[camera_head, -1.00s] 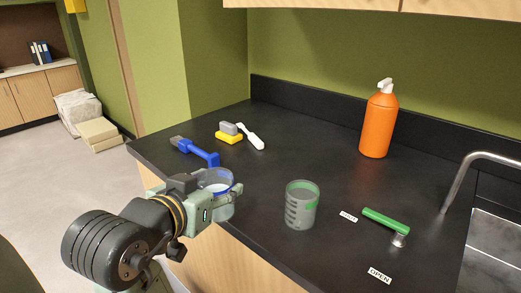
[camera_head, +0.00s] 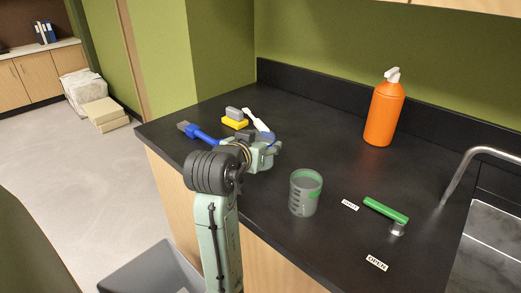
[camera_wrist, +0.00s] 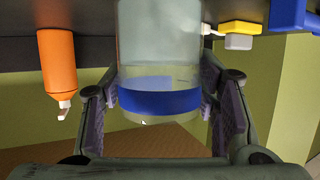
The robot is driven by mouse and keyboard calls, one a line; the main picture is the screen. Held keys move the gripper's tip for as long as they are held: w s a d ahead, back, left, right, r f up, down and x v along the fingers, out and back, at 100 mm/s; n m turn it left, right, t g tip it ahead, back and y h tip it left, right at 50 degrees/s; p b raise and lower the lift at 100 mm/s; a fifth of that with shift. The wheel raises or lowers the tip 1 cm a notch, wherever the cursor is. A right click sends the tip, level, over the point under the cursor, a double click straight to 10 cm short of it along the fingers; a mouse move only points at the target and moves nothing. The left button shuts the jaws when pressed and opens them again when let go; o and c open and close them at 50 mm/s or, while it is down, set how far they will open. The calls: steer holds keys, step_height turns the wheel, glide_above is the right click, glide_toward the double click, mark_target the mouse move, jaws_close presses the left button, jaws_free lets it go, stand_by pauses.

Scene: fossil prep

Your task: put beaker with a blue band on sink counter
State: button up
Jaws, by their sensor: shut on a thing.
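The beaker with a blue band (camera_wrist: 158,101) is clear and sits between the two fingers in the wrist view, which shows the scene upside down. My gripper (camera_head: 264,153) is shut on it. In the head view the gripper hides most of the beaker; only a bit of its blue-tinted rim (camera_head: 266,137) shows. They are over the left part of the black sink counter (camera_head: 338,135). I cannot tell whether the beaker's base touches the counter.
A green-banded beaker (camera_head: 305,194) stands right of my gripper. A blue brush (camera_head: 199,133), a yellow-grey block (camera_head: 235,119) and a white brush (camera_head: 257,121) lie behind. An orange bottle (camera_head: 383,114), green-handled valve (camera_head: 385,211), faucet (camera_head: 465,172) and sink (camera_head: 492,247) are right. The middle back is clear.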

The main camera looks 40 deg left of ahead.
steer(key=shift+f+p, duration=0.3)
steer(key=shift+f, duration=1.05)
steer(key=shift+f, duration=0.15)
steer(key=o, duration=1.2)
steer(key=shift+o, duration=0.2)
